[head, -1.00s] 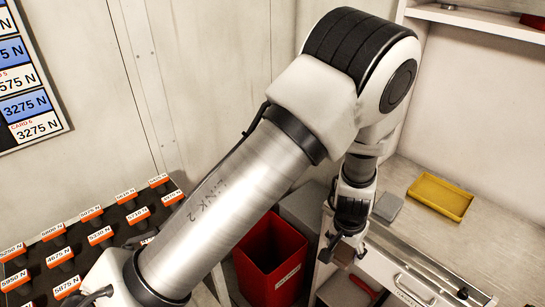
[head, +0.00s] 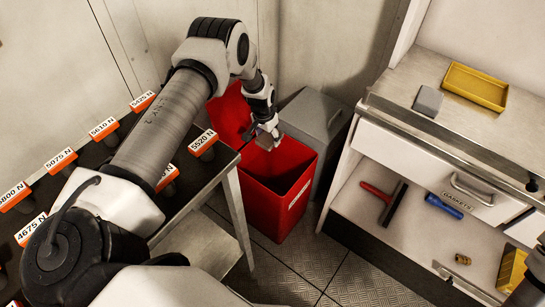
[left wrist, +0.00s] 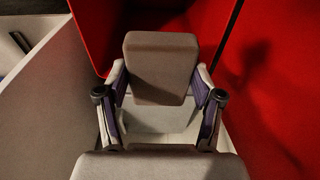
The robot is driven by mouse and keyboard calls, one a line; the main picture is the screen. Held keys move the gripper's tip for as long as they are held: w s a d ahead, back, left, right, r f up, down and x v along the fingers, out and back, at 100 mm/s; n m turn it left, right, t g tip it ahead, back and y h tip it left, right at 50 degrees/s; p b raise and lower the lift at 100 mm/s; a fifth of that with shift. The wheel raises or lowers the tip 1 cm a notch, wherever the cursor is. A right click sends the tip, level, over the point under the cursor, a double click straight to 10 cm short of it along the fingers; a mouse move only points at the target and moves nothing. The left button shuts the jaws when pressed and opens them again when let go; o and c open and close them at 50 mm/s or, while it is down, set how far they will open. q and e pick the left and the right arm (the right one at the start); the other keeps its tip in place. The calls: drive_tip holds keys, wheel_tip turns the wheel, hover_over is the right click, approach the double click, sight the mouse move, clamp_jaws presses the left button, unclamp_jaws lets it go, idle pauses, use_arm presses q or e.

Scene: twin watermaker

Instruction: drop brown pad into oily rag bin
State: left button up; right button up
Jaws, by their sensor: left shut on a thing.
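The brown pad (left wrist: 161,66) is a small block between the two fingers of my left gripper (left wrist: 160,98) in the left wrist view. In the head view my left gripper (head: 263,134) is shut on the pad (head: 266,142) above the open red bin (head: 258,187), near its back edge. The bin has a pale label on its front, too small to read. Its red walls (left wrist: 275,70) fill much of the left wrist view around and beyond the pad. The pad looks apart from the walls. My right gripper is not in view.
A grey bin (head: 312,118) stands right behind the red bin. At left is a table with labelled items (head: 62,160). At right, a workbench (head: 480,115) holds a yellow tray (head: 476,86) and grey block (head: 428,101); a shelf below holds tools. Floor in front is clear.

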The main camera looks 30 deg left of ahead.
use_arm(q)
drive_tip(key=shift+d+f+b, duration=0.1)
drive_tip(key=shift+f+b, duration=0.3)
drive_tip(key=shift+f, duration=0.25)
wheel_tip(320, 180, down, 5)
drive_tip(key=b, duration=0.3)
drive_tip(key=shift+w+r, duration=0.1)
drive_tip(key=shift+r, duration=0.05)
drive_tip(key=o, duration=1.2)
drive_tip(key=shift+r, duration=0.15)
drive_tip(key=r, duration=0.4)
drive_tip(key=s+r, duration=0.1)
drive_tip(key=r, duration=0.6)
drive_tip(key=shift+s+r, duration=0.35)
drive_tip(key=shift+s, duration=0.05)
